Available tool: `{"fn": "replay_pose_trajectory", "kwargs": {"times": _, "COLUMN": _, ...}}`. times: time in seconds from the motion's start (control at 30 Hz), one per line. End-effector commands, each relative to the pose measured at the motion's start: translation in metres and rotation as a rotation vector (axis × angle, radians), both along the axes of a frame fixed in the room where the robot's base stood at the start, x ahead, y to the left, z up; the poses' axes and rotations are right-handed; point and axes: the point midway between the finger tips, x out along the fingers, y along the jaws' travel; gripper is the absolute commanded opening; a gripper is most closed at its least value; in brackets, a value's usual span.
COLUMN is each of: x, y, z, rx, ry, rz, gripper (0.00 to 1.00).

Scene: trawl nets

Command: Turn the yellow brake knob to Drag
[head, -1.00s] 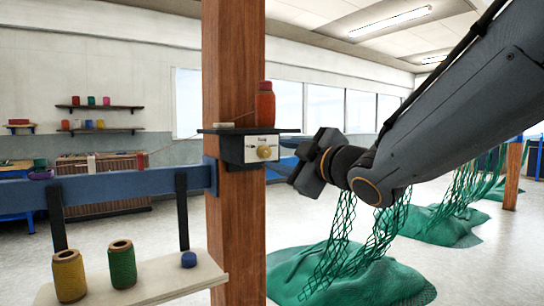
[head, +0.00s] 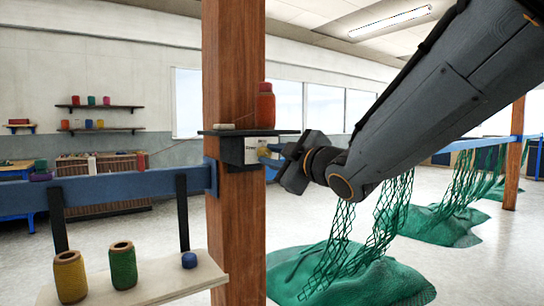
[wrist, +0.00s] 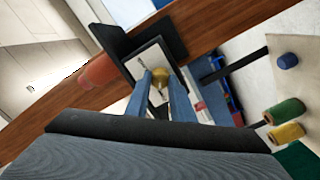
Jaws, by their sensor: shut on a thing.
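The yellow brake knob (wrist: 159,84) sits on a white plate (wrist: 150,60) on the face of a dark box (head: 236,150), fixed to the wooden post. My gripper (head: 268,152) has come in from the right, and its blue fingers are shut on the knob. In the wrist view the gripper (wrist: 161,82) has one finger on each side of the knob. In the head view the fingers and gripper body hide most of the knob and part of the plate. The plate's markings are too small to read, so I cannot tell the knob's setting.
The wooden post (head: 233,70) stands behind the box. A dark shelf (head: 285,132) above the box carries a red spool (head: 265,108). A blue rail (head: 120,188) meets the post at left. Green nets (head: 345,282) hang and lie at lower right. Spools stand on a lower-left shelf (head: 150,280).

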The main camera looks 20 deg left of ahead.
Motion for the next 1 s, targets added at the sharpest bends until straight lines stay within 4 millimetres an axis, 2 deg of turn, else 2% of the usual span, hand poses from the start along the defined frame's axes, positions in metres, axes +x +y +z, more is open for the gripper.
{"fn": "replay_pose_trajectory", "kwargs": {"times": 0.37, "x": 0.0, "y": -0.0003, "z": 0.0005, "rx": 0.06, "ry": 0.073, "rz": -0.001, "gripper": 0.0}}
{"fn": "replay_pose_trajectory", "kwargs": {"times": 1.0, "x": -0.0008, "y": -0.0001, "z": 0.0017, "rx": 0.424, "ry": 0.503, "rz": -0.002, "gripper": 0.0}}
